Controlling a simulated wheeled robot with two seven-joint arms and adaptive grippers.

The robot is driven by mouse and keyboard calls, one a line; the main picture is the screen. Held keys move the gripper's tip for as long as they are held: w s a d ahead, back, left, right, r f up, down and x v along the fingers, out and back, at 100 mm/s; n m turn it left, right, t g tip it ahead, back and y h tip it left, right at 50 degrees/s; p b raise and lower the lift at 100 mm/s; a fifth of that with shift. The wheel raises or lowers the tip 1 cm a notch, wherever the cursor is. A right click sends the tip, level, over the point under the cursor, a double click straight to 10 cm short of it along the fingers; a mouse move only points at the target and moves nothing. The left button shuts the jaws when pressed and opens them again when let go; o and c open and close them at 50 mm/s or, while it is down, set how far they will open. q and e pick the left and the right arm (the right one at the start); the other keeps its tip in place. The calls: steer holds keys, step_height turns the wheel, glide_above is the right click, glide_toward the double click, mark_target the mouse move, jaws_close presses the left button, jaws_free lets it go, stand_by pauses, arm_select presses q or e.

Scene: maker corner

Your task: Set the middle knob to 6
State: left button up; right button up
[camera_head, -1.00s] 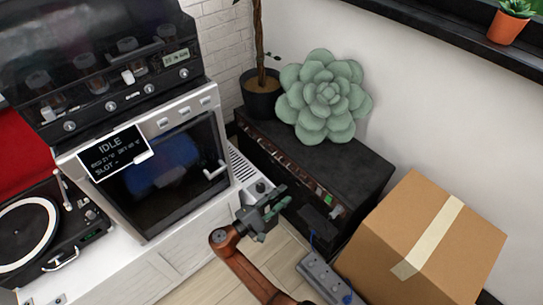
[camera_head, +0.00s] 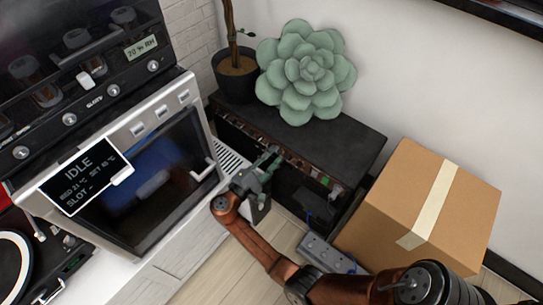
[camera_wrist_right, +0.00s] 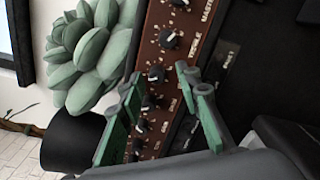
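The knob panel (camera_wrist_right: 165,95) is a brown strip on the front of a black amplifier (camera_head: 325,130), with a row of dark knobs with pale marks. A label reading TREBLE stands beside one knob (camera_wrist_right: 170,40). The knob after it, probably the middle knob (camera_wrist_right: 157,73), shows between my right fingertips in the right wrist view; its label is hidden and its setting is too small to read. My right gripper (camera_wrist_right: 158,84) is open, with green finger pads, and I see no contact with a knob. In the head view it is at the panel (camera_head: 271,156). My left gripper is out of view.
A green succulent cushion (camera_head: 305,70) and a potted plant (camera_head: 236,78) are on the amplifier. A cardboard box (camera_head: 420,205) and a power strip (camera_head: 325,252) are at right. An oven-like machine (camera_head: 150,175) with an IDLE display stands at left.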

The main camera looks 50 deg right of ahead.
steer(key=shift+d+r, duration=0.1)
steer(key=shift+r, duration=0.1)
steer(key=shift+c, duration=0.4)
jaws_close()
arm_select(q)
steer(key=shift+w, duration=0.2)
arm_select(e)
steer(key=shift+f+m, duration=0.15)
steer(key=shift+m, duration=0.25)
